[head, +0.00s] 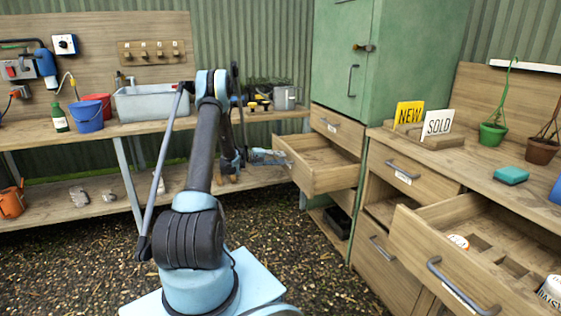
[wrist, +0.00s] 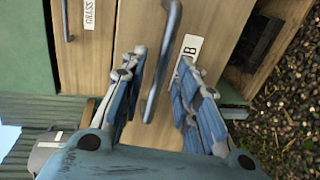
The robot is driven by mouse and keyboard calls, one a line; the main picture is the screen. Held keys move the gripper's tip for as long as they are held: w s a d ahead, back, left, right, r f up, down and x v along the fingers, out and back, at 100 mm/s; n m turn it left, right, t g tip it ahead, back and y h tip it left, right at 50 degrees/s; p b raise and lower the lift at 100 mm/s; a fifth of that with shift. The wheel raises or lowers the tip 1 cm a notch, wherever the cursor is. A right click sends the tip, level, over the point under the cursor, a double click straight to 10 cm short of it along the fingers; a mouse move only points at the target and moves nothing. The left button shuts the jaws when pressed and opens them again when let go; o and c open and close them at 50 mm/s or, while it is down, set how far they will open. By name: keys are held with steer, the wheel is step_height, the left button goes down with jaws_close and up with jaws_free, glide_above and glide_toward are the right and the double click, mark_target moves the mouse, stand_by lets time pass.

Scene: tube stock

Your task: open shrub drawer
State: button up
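The shrub drawer (head: 322,177), under the green cabinet, is pulled out, and its bare wooden inside shows in the head view. In the wrist view its front bears a metal bar handle (wrist: 165,60) and a white label (wrist: 188,52) whose visible letter is B. My gripper (head: 268,157) is just in front of this drawer front. In the wrist view my gripper (wrist: 162,66) has its two blue fingers spread, one on each side of the handle, with gaps between. The handle is hidden in the head view.
The GRASS drawer (wrist: 90,45) above is closed; it also shows in the head view (head: 338,128). At right, a large drawer (head: 437,257) stands open, near my arm's side of the bench. The workbench (head: 130,128) with buckets is at left. The gravel floor between is clear.

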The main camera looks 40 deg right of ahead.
steer(key=v, duration=1)
steer(key=a+r+n+t+y, duration=0.1)
steer(key=a+r+t+y, duration=0.2)
steer(key=a+r, duration=1)
steer(key=s+a+r+t+y, duration=0.15)
steer(key=s+a, duration=0.25)
steer(key=a, duration=0.4)
steer(key=s+a+r+t+y, duration=0.1)
steer(key=s+a+r+y, duration=0.2)
steer(key=a, duration=0.5)
steer(key=s+a+f+n+t+y, duration=0.1)
steer(key=s+a+f+y, duration=0.2)
steer(key=s+a, duration=1.1)
steer(key=s+a+f+n+t+y, duration=0.1)
steer(key=s+a+f+y, duration=0.3)
steer(key=s+a, duration=1)
steer(key=shift+s+a+f+n, duration=0.25)
steer(key=shift+a+f+n, duration=0.2)
steer(key=shift+f, duration=0.25)
